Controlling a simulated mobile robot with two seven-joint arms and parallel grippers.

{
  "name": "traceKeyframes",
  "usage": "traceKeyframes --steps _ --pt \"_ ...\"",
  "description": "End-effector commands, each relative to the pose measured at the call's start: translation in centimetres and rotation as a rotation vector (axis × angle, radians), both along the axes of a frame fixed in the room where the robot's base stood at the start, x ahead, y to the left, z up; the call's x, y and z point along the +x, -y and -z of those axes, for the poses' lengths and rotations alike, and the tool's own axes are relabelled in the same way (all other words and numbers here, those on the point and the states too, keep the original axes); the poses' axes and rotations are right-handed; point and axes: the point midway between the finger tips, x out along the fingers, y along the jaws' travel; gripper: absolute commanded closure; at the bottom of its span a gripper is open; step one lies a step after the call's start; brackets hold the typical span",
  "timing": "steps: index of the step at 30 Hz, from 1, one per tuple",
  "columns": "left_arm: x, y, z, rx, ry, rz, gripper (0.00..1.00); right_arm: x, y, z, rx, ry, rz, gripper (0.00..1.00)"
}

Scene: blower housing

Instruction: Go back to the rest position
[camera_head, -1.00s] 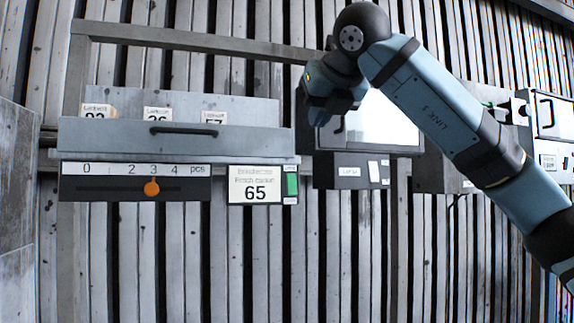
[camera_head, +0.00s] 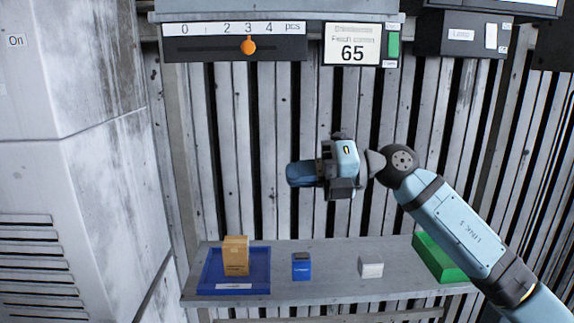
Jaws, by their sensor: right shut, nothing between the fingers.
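My right arm comes in from the lower right in the head view, bent at a dark round joint. Its gripper (camera_head: 300,174) points left in the air, in front of the slatted wall and above the shelf. It is shut with nothing in it and touches nothing. The left arm and gripper do not show.
Below, a grey shelf (camera_head: 330,288) bears a blue tray (camera_head: 262,272) with a cardboard box (camera_head: 236,255), a blue item (camera_head: 301,266), a white box (camera_head: 371,267) and a green tray (camera_head: 430,258). A slider panel (camera_head: 205,48) hangs above. A grey cabinet (camera_head: 70,170) stands left.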

Motion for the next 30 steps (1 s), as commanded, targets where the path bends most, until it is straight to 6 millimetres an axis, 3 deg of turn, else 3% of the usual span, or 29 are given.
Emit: traceKeyframes --steps 1,5,11,14,19,23,27,30 --pt "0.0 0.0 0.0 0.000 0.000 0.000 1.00 -0.5 -0.2 2.0 0.093 -0.076 -0.008 1.00" --pt "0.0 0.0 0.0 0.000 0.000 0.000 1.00 -1.2 0.2 5.4 0.330 -0.253 0.019 1.00" --pt "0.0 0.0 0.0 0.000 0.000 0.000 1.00 -1.6 2.7 12.0 0.657 -0.555 0.157 1.00" --pt "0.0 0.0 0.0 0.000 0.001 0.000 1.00 -1.8 4.5 16.2 0.796 -0.715 0.264 1.00" --pt "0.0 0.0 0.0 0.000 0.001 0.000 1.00 -3.3 8.0 24.8 0.986 -1.003 0.497 1.00" --pt "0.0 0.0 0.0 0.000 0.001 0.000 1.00 -6.0 10.7 32.4 1.082 -1.232 0.704 1.00" --pt "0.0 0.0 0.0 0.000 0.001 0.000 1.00 -10.8 13.3 40.6 1.135 -1.479 0.943 1.00" --pt "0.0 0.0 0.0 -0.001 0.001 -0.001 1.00 -14.6 14.6 45.3 1.142 -1.631 1.090 1.00"
